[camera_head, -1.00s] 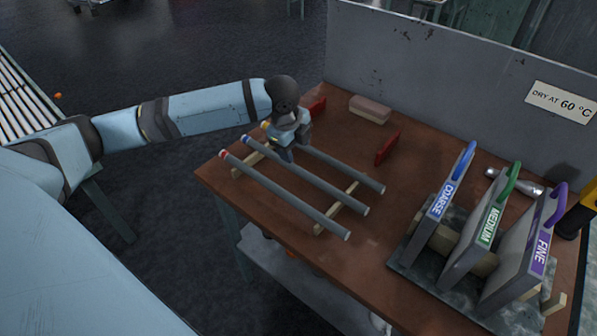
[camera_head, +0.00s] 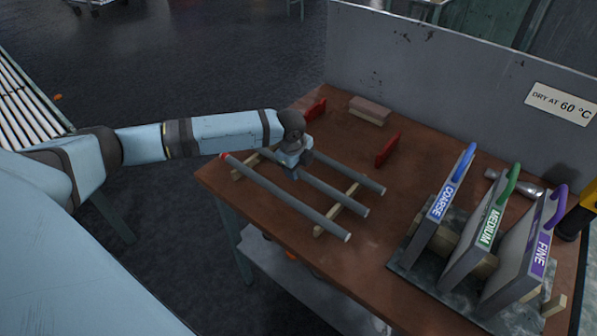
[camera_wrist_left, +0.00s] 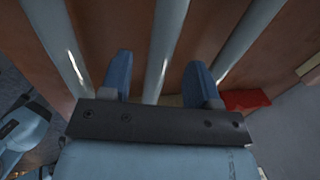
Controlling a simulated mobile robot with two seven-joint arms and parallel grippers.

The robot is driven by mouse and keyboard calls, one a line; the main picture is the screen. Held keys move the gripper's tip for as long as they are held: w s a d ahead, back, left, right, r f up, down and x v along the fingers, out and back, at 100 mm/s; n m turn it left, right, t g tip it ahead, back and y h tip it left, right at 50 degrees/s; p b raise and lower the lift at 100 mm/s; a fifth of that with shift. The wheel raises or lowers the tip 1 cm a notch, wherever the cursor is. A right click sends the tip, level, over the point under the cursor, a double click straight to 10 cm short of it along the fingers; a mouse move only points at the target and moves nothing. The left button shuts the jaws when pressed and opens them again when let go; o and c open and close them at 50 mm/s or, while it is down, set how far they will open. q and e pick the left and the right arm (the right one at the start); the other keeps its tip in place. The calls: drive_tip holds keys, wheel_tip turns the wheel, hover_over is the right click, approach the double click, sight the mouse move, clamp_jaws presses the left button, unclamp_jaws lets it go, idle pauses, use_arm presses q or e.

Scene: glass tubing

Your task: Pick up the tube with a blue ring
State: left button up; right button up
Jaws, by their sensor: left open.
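Three grey tubes lie side by side across wooden rests. The middle tube (camera_head: 335,195) is the one that showed a blue ring earlier; that ring is now hidden by my arm. The near tube (camera_head: 290,198) has a red ring at its left end. The far tube's (camera_head: 350,174) ring end is hidden too. My left gripper (camera_head: 294,174) is over the middle tube. In the left wrist view its blue fingers (camera_wrist_left: 158,62) are open, with the middle tube (camera_wrist_left: 167,35) running between them and the other tubes outside. I cannot tell the exact height gap.
Wooden rests (camera_head: 339,207) hold the tubes up from the brown bench (camera_head: 270,223). Red blocks (camera_head: 388,149) and a pinkish brick (camera_head: 370,109) are behind. A rack with COARSE (camera_head: 441,201), MEDIUM and FINE plates stands at right. A grey panel (camera_head: 430,80) closes the back.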

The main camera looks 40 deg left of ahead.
use_arm(q)
drive_tip(key=shift+w+f, duration=0.2)
drive_tip(key=shift+f, duration=0.95)
drive_tip(key=c, duration=1)
drive_tip(key=shift+r, duration=0.15)
